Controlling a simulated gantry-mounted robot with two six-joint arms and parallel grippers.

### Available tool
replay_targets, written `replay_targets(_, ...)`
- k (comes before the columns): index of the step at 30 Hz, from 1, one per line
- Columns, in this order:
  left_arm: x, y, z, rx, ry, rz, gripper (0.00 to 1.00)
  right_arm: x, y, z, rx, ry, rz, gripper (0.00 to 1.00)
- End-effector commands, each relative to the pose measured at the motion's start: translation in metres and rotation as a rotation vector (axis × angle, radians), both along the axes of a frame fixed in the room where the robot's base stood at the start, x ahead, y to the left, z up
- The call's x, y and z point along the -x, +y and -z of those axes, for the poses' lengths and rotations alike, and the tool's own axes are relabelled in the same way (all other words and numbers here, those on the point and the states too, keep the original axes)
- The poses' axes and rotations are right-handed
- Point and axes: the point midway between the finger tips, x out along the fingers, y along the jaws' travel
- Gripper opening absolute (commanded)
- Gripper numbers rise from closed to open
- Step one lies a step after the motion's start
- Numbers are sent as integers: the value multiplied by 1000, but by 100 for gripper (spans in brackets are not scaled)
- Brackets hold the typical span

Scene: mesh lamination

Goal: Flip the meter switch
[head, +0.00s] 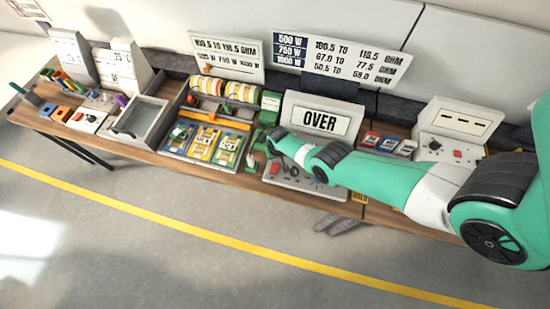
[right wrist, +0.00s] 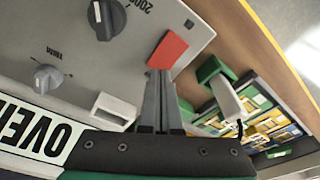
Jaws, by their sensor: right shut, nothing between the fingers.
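The meter (head: 296,176) stands on the bench with its display (head: 320,120) reading OVER. A red rocker switch (head: 275,167) sits on its grey panel; the right wrist view shows it up close (right wrist: 168,51). Two grey knobs, one labelled TERA (right wrist: 47,78), are on the same panel. My right gripper (right wrist: 160,74) is shut and empty. Its fingertips are right at the edge of the red switch; I cannot tell whether they touch it. In the head view my right wrist hides part of the meter's panel. My left gripper is not in view.
A tray of yellow, blue and green cards (head: 203,141) lies left of the meter, also in the right wrist view. Green and white clips (right wrist: 222,92) are close beside the meter. Another instrument with a red button (head: 457,154) stands at right. An empty grey tray (head: 140,116) is further left.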

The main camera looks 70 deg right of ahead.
Motion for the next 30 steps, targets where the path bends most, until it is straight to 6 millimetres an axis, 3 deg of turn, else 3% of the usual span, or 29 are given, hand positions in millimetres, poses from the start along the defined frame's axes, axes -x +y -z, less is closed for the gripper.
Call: replay_targets(30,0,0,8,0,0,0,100,0,0,8,0,0,0,0)
